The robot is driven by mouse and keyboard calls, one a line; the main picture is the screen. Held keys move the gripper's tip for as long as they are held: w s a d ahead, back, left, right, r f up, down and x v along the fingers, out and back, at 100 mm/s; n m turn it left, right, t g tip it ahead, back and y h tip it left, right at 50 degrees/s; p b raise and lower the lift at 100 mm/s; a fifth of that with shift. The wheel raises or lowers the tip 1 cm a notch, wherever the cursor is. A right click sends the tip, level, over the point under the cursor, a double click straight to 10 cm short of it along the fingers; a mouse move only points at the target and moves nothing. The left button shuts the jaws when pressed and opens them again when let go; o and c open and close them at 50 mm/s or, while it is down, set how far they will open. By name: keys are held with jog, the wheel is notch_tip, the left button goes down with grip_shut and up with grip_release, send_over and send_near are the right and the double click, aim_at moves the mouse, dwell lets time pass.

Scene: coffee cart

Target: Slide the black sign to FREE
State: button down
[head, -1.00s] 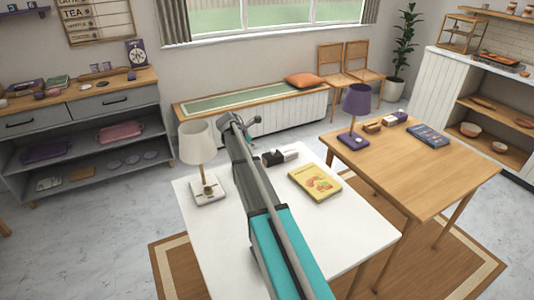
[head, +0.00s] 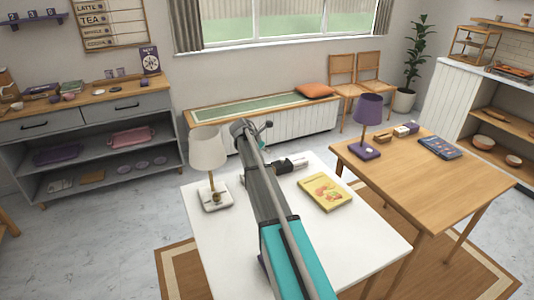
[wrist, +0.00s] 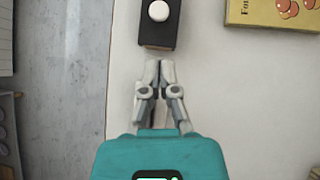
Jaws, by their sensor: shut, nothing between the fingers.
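The black sign (wrist: 153,33), a dark block with a round white knob on it, lies on the white table (wrist: 215,75). It runs out of the top of the wrist view. My gripper (wrist: 159,65) is shut and empty, with its fingertips just short of the sign's near end. I cannot tell whether they touch it. In the head view the sign (head: 282,167) shows small, just right of my arm, near the table's back edge. My arm hides most of my gripper there. Any lettering on the sign is too small to read.
A yellow book (head: 325,191) lies on the table to the right of the sign in the wrist view. A white lamp (head: 208,160) stands left of my arm. The table's back edge is close to the sign. A wooden table (head: 430,180) with a purple lamp (head: 368,115) stands at right.

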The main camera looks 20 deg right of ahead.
aim_at(281, 162)
jog(key=shift+b+x, duration=3.25)
jog(key=shift+x, duration=1.25)
jog(key=shift+w+a, duration=0.1)
